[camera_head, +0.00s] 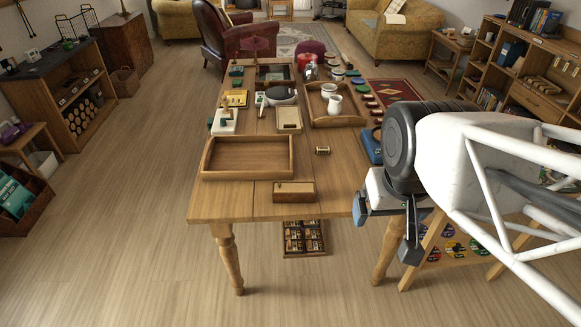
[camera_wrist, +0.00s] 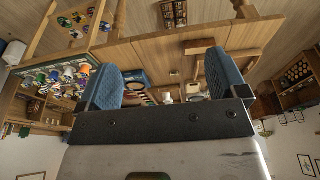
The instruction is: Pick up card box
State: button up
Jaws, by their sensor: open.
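A small wooden box (camera_head: 294,191) with a light front and a little dark piece on its top stands at the table's front edge; it looks most like the card box, though I cannot read any label. My gripper (camera_head: 385,228) is off the table's front right corner, to the right of this box and apart from it. In the wrist view my gripper (camera_wrist: 165,78) shows two blue padded fingers spread wide with nothing held between them. The table appears beyond the fingers there, turned over.
On the table (camera_head: 225,208), an empty wooden tray (camera_head: 247,173) lies just behind the box, and a small wooden spool (camera_head: 322,151) sits to its right. A blue object (camera_head: 371,146) is at the right edge. A low rack with discs (camera_head: 453,249) stands on the floor at right.

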dwell(0.3)
jog(key=m+g+y, duration=0.4)
jog(key=m+y, duration=0.7)
jog(key=m, duration=0.2)
send_over(311, 187)
jog(key=s+d, duration=0.3)
jog(key=s, duration=0.6)
notch_tip(311, 187, down, 20)
jog(key=w+f+m+y, duration=0.1)
jog(key=w+f+m, duration=0.1)
jog(key=w+f, duration=0.1)
jog(key=w+d+f+m+t+y, duration=0.1)
jog(key=w+f, duration=0.1)
jog(key=f, duration=0.3)
jog(key=w+d+f+m+t, duration=0.1)
jog(key=w+f+m, duration=0.1)
jog(key=w+f, duration=0.1)
jog(key=shift+w+d+f+m+y, duration=0.1)
jog(key=shift+w+f+m+y, duration=0.1)
jog(key=shift+f, duration=0.25)
jog(key=shift+w+d+f+m+y, duration=0.1)
jog(key=shift+w+f+y, duration=0.1)
jog(key=shift+f, duration=0.25)
jog(key=shift+x, duration=1.3)
jog(key=shift+a, duration=0.1)
